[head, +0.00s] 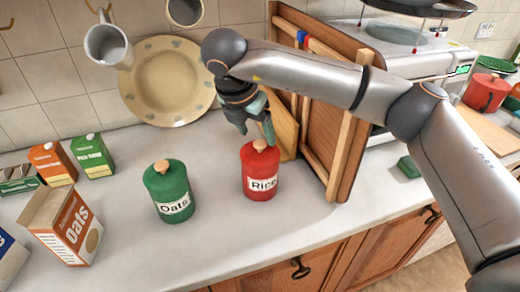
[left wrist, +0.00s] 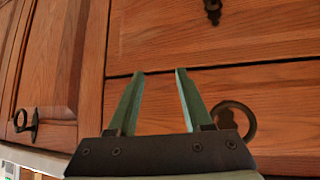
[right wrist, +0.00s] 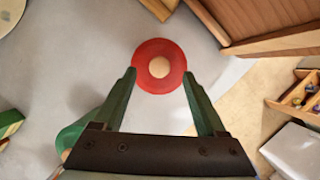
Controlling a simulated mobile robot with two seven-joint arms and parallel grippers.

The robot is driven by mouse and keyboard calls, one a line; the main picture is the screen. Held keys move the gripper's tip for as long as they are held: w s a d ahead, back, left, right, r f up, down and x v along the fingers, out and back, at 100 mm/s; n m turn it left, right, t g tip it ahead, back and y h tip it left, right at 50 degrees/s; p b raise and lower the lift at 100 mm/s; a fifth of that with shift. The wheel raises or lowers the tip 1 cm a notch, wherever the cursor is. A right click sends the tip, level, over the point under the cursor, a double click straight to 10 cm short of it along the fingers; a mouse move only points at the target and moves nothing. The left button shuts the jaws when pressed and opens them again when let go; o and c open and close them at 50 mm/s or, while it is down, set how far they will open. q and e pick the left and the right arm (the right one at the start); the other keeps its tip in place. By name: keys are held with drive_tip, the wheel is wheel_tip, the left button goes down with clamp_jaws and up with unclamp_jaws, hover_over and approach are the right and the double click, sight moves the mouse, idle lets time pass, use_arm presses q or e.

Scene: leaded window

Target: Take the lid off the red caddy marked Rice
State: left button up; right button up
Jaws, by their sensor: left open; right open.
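The red caddy marked Rice (head: 262,177) stands upright on the worktop with its red lid (head: 261,152) on. The lid has a pale wooden knob (head: 260,145). My right gripper (head: 256,135) is open above the caddy, its fingers pointing down near the knob. In the right wrist view the red lid (right wrist: 160,66) and its knob (right wrist: 159,67) lie just beyond the gap between the open fingers (right wrist: 158,85); nothing is held. My left gripper (left wrist: 156,75) is open and empty in front of wooden cupboard fronts, and does not show in the head view.
A green caddy marked Oats (head: 168,192) stands left of the red one. A wooden board rack (head: 335,130) rises close behind and right of the red caddy. Cartons stand at the left, including an Oats box (head: 65,225). The worktop in front (head: 225,240) is clear.

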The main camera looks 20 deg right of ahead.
sight(260, 143)
drive_tip(key=shift+p+x, duration=0.35)
drive_tip(key=shift+x, duration=1.5)
clamp_jaws()
